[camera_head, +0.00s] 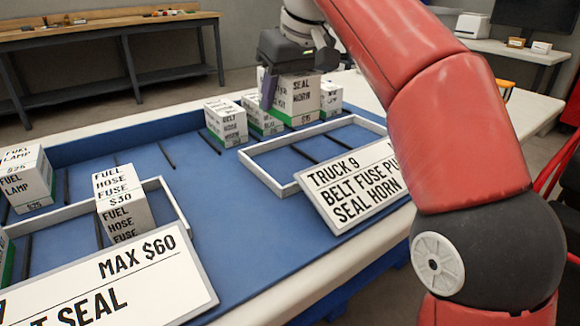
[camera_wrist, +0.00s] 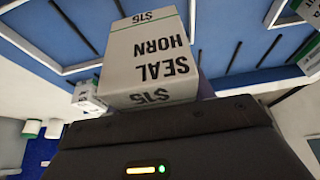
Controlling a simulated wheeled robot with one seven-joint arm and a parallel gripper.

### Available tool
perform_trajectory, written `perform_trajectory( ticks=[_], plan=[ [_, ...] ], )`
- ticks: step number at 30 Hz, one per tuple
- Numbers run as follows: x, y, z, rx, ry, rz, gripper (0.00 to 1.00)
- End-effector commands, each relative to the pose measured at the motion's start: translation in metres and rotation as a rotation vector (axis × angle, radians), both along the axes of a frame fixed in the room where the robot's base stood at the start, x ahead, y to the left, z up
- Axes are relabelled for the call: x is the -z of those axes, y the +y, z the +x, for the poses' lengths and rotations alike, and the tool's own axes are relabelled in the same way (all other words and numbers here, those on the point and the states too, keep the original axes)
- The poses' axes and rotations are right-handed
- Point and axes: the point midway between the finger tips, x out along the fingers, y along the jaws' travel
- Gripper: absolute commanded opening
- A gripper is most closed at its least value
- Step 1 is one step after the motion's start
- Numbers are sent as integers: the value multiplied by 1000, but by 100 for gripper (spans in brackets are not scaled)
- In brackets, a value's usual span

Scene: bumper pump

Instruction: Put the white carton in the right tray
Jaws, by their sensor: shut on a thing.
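My gripper (camera_head: 285,78) is shut on a white carton (camera_head: 299,96) with a green lower edge, marked SEAL HORN. It is held at the back of the blue table, near the row of other cartons and beyond the right tray. In the wrist view the carton (camera_wrist: 150,60) fills the upper middle, marked SEAL HORN $15, in front of the dark gripper body. The right tray (camera_head: 262,172) is a white rectangular frame with dark dividers. Its visible part looks empty; its front right is hidden by a sign and my arm.
A sign reading TRUCK 9 (camera_head: 350,184) leans at the right tray's front. Several cartons, including one marked BELT (camera_head: 227,123), stand along the back. A left tray (camera_head: 172,200) has a FUEL HOSE FUSE carton (camera_head: 124,203) at it. Blue surface between the trays is clear.

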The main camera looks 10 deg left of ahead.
Motion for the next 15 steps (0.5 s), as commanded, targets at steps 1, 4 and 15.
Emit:
perform_trajectory(
  ticks=[1, 4, 15],
  plan=[
    [22, -1, -1, 1, 0, 0, 21],
    [44, -1, 0, 3, -1, -1, 21],
    [85, -1, 0, 3, -1, 0, 21]
  ],
)
